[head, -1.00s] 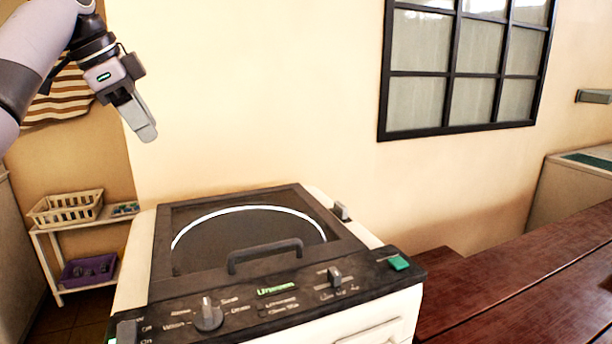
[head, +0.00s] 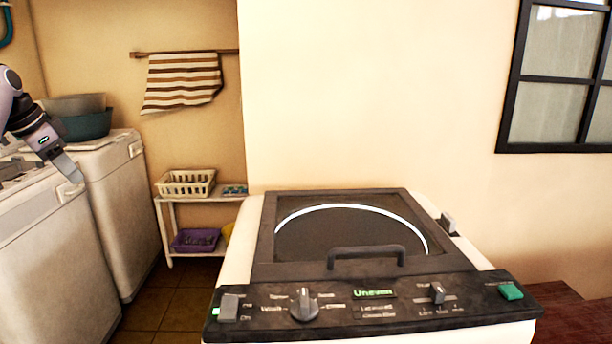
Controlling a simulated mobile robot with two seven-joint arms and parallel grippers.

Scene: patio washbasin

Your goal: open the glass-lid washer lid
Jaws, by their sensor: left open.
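The washer (head: 228,270) stands in front of me, white with a dark control panel (head: 335,308) along its front edge. Its glass lid (head: 352,232) lies flat and shut on top. A dark bar handle (head: 366,252) is on the lid's front edge. A knob, a slider and a green button are on the panel. My left gripper (head: 72,170) is at the far left, well away from the lid, pointing down and right, with nothing seen in it. My right gripper is not in view.
Two white machines (head: 50,235) stand at the left, with basins (head: 85,122) on one. A white shelf (head: 170,215) holds a basket (head: 186,183) and a purple tray (head: 195,240). A striped towel (head: 182,80) hangs on the wall. A dark wooden surface (head: 572,322) is at lower right.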

